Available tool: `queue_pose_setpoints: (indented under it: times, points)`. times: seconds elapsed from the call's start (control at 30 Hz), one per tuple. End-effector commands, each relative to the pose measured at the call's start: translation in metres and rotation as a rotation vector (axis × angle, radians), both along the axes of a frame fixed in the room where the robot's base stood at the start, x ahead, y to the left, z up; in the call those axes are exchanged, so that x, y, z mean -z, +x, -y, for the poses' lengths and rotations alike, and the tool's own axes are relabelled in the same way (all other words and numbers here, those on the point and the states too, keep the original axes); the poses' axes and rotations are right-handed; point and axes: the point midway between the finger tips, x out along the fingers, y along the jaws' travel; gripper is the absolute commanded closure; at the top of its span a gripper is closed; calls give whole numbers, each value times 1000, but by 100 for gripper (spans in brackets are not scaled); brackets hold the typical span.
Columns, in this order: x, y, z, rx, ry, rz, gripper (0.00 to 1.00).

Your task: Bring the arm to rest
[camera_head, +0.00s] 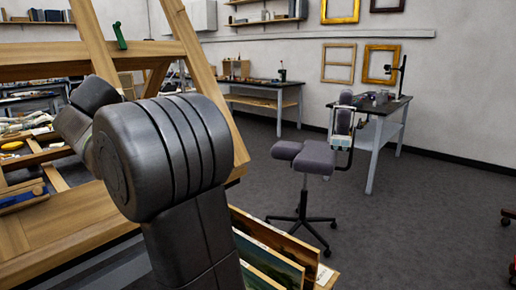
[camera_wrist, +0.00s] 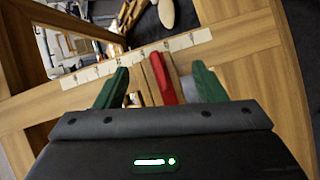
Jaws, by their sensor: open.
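My gripper (camera_wrist: 160,84) shows in the wrist view with its two green fingers spread apart. A red piece (camera_wrist: 160,80) shows in the gap between them, apart from both fingers; I cannot tell its depth. Pale wooden beams (camera_wrist: 238,38) lie around and beyond the fingers. In the head view my dark arm fills the left foreground, bent towards a large wooden easel (camera_head: 205,85). The gripper is mostly hidden there. A small green piece (camera_head: 118,36) shows above the easel's crossbar; I cannot tell if it is a fingertip.
Framed pictures (camera_head: 268,262) lean beside my arm at the bottom. A grey stool (camera_head: 305,158) stands on open dark floor to the right. Workbenches (camera_head: 262,86) line the far wall, and a small table (camera_head: 378,106) stands behind the stool. A tray of tools (camera_head: 28,150) sits at left.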

Motion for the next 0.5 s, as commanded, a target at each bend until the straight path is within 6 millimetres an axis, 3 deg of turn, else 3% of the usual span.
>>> queue_pose_setpoints:
  times: [0.5]
  points:
    - [8, -2, 1, -133, -139, 164, 36]
